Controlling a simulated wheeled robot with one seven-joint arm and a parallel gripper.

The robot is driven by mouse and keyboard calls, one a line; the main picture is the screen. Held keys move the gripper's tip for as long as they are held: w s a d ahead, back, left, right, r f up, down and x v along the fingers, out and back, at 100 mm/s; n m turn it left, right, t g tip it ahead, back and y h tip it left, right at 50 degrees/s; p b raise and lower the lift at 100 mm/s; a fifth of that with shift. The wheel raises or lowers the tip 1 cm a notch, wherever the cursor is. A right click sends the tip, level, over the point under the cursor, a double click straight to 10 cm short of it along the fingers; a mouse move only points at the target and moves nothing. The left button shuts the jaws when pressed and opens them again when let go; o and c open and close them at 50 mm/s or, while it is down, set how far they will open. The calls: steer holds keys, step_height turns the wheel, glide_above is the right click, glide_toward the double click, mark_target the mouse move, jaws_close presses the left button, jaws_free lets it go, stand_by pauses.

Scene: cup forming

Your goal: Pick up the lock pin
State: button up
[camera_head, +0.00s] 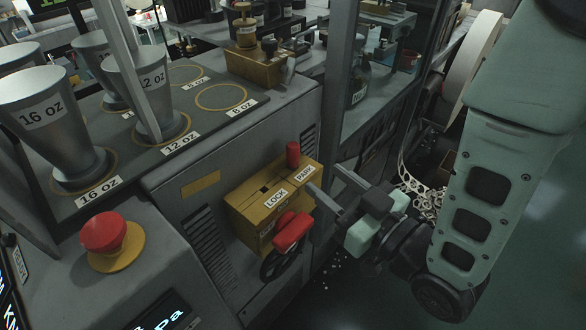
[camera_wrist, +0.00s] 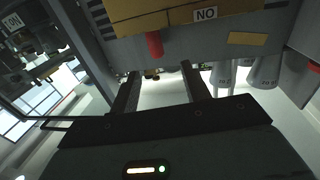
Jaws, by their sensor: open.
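The lock pin seems to be the red upright cylinder (camera_head: 292,155) at the PARK end of the yellow block (camera_head: 262,205). Its lower part is hidden in or behind the block. My gripper (camera_head: 325,179) is open and empty, just right of the block, its fingers pointing toward it. In the wrist view a red cylinder (camera_wrist: 155,44) shows against the yellow block (camera_wrist: 185,18). It lies beyond the fingertips (camera_wrist: 160,70), roughly between them and a little left of the middle. The fingers do not appear to touch it.
A red handle (camera_head: 291,232) on a dark wheel (camera_head: 283,264) sticks out below the block. A grey post (camera_head: 342,95) stands behind my gripper. A red mushroom button (camera_head: 103,232) and several metal cups (camera_head: 62,130) are at left. Open floor lies at lower right.

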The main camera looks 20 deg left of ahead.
mark_target(298, 152)
steer(key=shift+w+a+f+b, duration=0.2)
steer(key=shift+a+b, duration=0.1)
steer(key=shift+b, duration=1.85)
steer(key=x, duration=0.4)
steer(key=shift+a+r, duration=0.1)
steer(key=shift+r, duration=0.25)
steer(key=p+x, duration=0.3)
steer(key=x, duration=0.2)
steer(key=shift+w+p, duration=0.35)
steer(key=shift+w, duration=0.05)
steer(key=shift+w+a+f, duration=0.15)
steer(key=shift+w+a, duration=0.05)
jaws_close()
